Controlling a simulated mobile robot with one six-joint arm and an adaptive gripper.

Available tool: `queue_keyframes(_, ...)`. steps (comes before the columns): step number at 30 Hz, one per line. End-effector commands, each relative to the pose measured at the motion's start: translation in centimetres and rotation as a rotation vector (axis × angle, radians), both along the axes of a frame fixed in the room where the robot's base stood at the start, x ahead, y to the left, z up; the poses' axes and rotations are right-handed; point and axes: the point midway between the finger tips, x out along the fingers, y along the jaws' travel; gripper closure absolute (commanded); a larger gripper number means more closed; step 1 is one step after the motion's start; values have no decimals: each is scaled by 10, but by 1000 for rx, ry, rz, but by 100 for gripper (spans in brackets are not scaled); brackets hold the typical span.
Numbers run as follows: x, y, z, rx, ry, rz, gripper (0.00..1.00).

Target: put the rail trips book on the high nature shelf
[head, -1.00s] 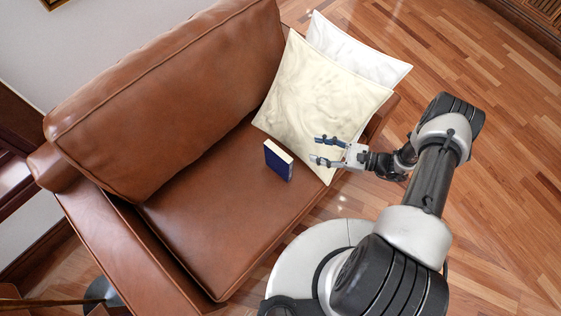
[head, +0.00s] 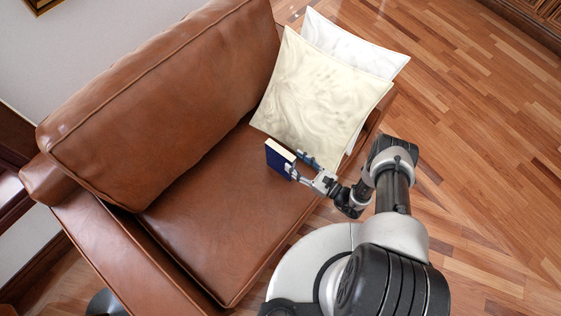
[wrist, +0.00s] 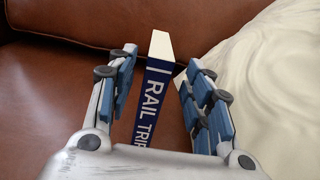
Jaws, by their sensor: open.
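My gripper (head: 299,164) is at the book. In the wrist view my gripper (wrist: 160,75) is open, one finger on each side of the spine, with a visible gap on the left. The high nature shelf is not in view.
The cream pillow (head: 315,95) and a white pillow (head: 360,50) lean at the sofa's right end, close to my gripper. The sofa seat (head: 215,215) is clear left of the book. Wooden floor (head: 480,150) lies open to the right.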

Motion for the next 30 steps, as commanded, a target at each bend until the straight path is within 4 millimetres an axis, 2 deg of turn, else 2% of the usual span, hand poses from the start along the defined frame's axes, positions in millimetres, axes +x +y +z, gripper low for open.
queue_keyframes(3, 10, 15, -1, 0, 0, 3, 53)
queue_keyframes(10, 20, 27, 2, -1, -1, 3, 53)
queue_keyframes(18, 41, 58, 8, 0, 0, 3, 53)
queue_keyframes(27, 46, 63, 10, 0, 0, 0, 53)
queue_keyframes(30, 46, 63, 10, 0, 0, 0, 59)
